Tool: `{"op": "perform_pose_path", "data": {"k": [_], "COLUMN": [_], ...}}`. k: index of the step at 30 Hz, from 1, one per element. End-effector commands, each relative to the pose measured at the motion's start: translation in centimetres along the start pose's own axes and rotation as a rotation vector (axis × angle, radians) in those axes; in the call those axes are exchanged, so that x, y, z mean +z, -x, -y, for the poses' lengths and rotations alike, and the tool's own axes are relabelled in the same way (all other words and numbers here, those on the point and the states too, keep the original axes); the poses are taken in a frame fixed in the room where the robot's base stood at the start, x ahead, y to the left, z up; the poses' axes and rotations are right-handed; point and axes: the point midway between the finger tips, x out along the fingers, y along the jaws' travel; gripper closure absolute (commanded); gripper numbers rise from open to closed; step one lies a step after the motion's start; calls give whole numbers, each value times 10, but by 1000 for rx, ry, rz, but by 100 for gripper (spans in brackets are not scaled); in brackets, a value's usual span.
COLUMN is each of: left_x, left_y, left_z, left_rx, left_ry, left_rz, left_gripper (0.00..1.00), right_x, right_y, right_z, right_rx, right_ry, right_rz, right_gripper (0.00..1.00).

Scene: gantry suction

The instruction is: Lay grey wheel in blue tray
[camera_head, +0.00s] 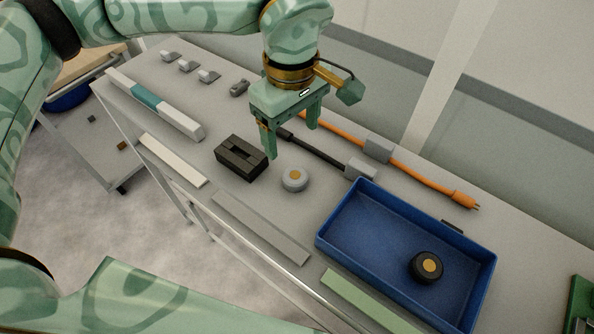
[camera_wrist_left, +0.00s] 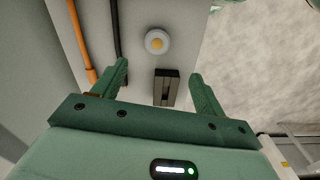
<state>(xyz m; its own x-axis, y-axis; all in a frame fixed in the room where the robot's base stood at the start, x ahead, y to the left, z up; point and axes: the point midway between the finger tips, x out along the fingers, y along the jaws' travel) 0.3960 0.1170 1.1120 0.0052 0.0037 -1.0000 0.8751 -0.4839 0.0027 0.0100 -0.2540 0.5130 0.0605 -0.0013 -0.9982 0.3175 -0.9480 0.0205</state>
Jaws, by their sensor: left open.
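The grey wheel (camera_head: 294,179), a small light disc with an orange-yellow centre, lies flat on the workbench between a black slotted block and the blue tray. In the left wrist view the grey wheel (camera_wrist_left: 156,42) shows beyond the fingertips, roughly between them. The blue tray (camera_head: 341,254) stands on the bench to the right and holds a black wheel (camera_head: 427,267) with an orange-yellow centre. My left gripper (camera_head: 293,143) is open and empty above the bench, up and back from the grey wheel; it also shows in the left wrist view (camera_wrist_left: 160,75). My right gripper is not seen.
The black slotted block (camera_head: 241,158) sits left of the grey wheel. A black cable (camera_head: 318,150) and an orange cable (camera_head: 411,169) run behind it. Flat grey (camera_head: 262,227) and green (camera_head: 372,303) strips lie along the front edge. Small grey parts (camera_head: 188,65) stand at the far left.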

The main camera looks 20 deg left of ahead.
Motion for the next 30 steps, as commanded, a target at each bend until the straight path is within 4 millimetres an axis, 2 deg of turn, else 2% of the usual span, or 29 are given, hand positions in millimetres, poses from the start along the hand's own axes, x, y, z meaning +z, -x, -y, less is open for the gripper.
{"op": "perform_pose_path", "data": {"k": [1,3,6,13,21,24,30], "left_x": [1,1,1,2,4,4,4], "left_y": [-17,-34,-54,-75,-117,-124,-124], "left_z": [1,0,0,0,-2,-3,-3], "left_rx": [-6,-5,-3,-1,-3,0,1], "left_ry": [0,-1,-1,0,-1,-1,-1], "left_rz": [4,4,5,4,6,4,4], "left_gripper": [28,28,28,28,28,28,28], "right_x": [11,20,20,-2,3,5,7], "right_y": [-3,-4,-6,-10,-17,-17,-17], "right_z": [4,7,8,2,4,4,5], "right_rx": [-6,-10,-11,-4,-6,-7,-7], "right_ry": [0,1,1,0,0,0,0], "right_rz": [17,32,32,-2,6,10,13], "right_gripper": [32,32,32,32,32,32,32]}}
